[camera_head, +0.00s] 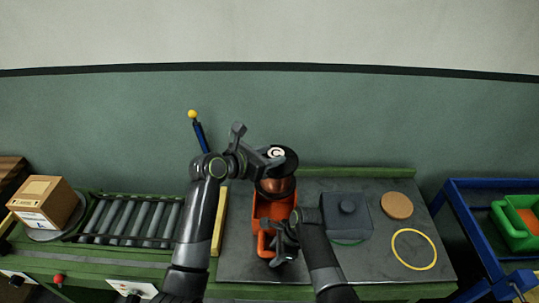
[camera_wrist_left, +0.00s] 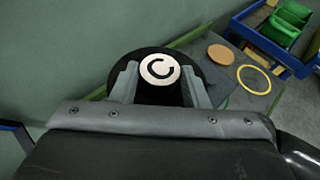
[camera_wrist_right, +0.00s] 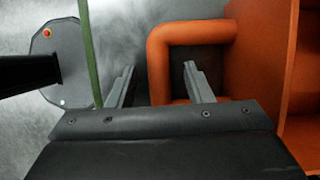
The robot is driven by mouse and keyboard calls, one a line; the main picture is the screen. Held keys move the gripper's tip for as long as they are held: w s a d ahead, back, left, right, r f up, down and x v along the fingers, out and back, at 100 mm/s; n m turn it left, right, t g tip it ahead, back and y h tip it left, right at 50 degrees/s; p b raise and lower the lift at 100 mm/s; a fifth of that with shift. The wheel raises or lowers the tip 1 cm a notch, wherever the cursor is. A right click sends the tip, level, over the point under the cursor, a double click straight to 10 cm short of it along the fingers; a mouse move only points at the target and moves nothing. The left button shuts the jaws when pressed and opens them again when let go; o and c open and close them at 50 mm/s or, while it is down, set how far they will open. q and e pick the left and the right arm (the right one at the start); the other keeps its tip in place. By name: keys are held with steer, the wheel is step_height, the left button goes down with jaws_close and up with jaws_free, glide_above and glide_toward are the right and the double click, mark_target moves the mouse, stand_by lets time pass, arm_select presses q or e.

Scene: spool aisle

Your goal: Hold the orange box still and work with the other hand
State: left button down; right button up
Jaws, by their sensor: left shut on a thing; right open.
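The orange box (camera_head: 272,207) stands on the grey worktop, and its side fills the right of the right wrist view (camera_wrist_right: 262,65). Its orange handle (camera_wrist_right: 190,32) projects toward my right gripper. My right gripper (camera_wrist_right: 163,85) is open, with the upright part of the handle between its fingers; I cannot tell whether they touch it. My left gripper (camera_head: 272,158) is shut on a black-flanged spool (camera_head: 289,163) with a copper-coloured winding and a white "C" label (camera_wrist_left: 158,70). The spool is at the box's far end; whether it is clear of the box is hard to tell.
A cork disc (camera_head: 397,205) and a yellow ring (camera_head: 413,266) lie farther right. A roller conveyor (camera_head: 130,220) and cardboard box (camera_head: 45,203) are left. A blue cart (camera_head: 470,228) holds a green bin (camera_head: 515,239).

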steer(key=shift+r, duration=0.1)
steer(key=v, duration=1.1)
steer(key=shift+d+r, duration=0.25)
steer(key=shift+r, duration=0.1)
